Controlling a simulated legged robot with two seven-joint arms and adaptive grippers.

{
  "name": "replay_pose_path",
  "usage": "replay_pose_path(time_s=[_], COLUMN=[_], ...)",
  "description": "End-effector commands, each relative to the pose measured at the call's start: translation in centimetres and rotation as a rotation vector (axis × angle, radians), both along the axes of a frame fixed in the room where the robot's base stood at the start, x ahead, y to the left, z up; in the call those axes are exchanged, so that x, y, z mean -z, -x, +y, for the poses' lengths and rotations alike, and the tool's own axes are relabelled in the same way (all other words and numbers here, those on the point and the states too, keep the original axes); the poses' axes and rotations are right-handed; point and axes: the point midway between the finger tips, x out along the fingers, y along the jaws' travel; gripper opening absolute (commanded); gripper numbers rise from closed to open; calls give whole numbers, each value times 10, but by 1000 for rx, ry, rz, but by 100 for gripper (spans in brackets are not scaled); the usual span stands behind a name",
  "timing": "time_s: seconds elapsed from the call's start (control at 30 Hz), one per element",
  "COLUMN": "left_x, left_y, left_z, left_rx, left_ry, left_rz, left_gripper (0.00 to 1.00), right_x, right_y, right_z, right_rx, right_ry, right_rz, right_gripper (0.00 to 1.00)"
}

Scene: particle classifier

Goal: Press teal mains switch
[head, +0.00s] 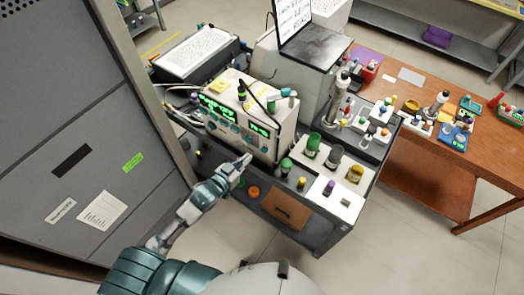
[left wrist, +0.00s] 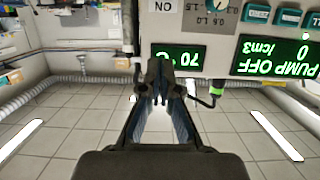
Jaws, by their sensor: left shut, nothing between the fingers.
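The beige instrument (head: 272,138) stands on the grey bench, its front panel carrying green displays, small teal controls and knobs. In the left wrist view, its panel (left wrist: 208,62) fills the top right, with green readouts and a row of teal buttons (left wrist: 257,14). I cannot tell which teal control is the mains switch. My left gripper (head: 246,158) is shut and empty, just in front of the panel's lower part. In the left wrist view, its fingertips (left wrist: 166,78) are together below the 70-degree display, and they hide part of the panel's edge. My right gripper is not in view.
A tall grey cabinet (head: 70,100) stands close on the left. Several capped bottles, including a green one (head: 313,145), stand on the bench right of the gripper. A cable (left wrist: 219,88) hangs by the panel. A wooden table (head: 420,150) is at the right.

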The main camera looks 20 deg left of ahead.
Motion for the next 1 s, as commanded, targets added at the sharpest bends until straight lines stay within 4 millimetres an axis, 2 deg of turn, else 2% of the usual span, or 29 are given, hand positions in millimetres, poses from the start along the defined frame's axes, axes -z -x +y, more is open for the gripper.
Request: replay_pose_path(time_s=[0.13, 0.23, 0.63, 0.7, 0.8, 1.0], left_x=[1, 3, 23, 40, 52, 64], left_y=[-7, -19, -95, -91, -91, -91], left_z=[-2, -7, -34, -33, -33, -33], left_rx=[-1, -1, -1, -2, -1, 0], left_ry=[1, 2, 0, -1, 0, 0], left_rz=[-1, 0, -1, 5, 3, 1], left_gripper=[0, 0, 0, 0, 0, 0], right_x=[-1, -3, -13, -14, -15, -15], right_y=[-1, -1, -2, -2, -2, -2], right_z=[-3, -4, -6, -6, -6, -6], right_rx=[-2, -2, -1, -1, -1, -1], right_ry=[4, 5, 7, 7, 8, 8], right_rz=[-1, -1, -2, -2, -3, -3], right_gripper=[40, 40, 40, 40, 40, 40])
